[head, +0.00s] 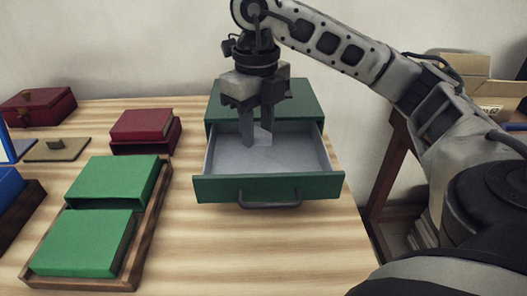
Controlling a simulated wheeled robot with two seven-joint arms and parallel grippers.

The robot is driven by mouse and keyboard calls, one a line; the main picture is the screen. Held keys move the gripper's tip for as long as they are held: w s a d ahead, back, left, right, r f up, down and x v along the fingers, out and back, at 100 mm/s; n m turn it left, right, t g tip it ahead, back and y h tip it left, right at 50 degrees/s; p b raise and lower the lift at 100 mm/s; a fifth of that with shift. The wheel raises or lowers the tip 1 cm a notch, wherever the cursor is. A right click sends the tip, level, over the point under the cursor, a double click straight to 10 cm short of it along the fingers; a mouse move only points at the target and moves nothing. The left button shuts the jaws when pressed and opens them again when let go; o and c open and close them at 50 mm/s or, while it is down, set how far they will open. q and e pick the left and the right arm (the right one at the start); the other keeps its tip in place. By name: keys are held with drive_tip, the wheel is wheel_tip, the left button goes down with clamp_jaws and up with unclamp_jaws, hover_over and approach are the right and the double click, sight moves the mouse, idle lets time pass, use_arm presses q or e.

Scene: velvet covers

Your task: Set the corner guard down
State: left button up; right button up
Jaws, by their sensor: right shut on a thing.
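My right gripper (256,132) points straight down into the open drawer (215,160) of the green cabinet (300,97). It is shut on a small pale grey piece, which looks like the corner guard (263,138), between its fingertips. The piece is close in colour to the drawer's grey lining, so its outline is faint. I cannot tell whether it touches the drawer floor. The rest of the drawer looks empty. My left gripper is out of view.
A wooden tray (138,262) with green boxes stands at the front left. Red boxes (146,125) (38,107), a tan plate with a knob (57,150) and blue items (8,190) lie further left. Wood is clear before the drawer. A cardboard box (480,92) stands behind my arm.

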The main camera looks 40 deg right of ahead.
sight(263, 160)
drive_tip(key=shift+w+d+f, duration=0.1)
drive_tip(key=shift+d+f, duration=0.4)
drive_tip(key=shift+f, duration=0.1)
drive_tip(key=f, duration=0.3)
drive_tip(key=shift+d+f, duration=0.15)
drive_tip(key=shift+d, duration=0.2)
drive_tip(key=shift+f, duration=0.25)
drive_tip(key=shift+f+b, duration=0.15)
drive_tip(key=shift+b, duration=0.15)
drive_tip(key=o, duration=0.9)
drive_tip(key=shift+o, duration=0.2)
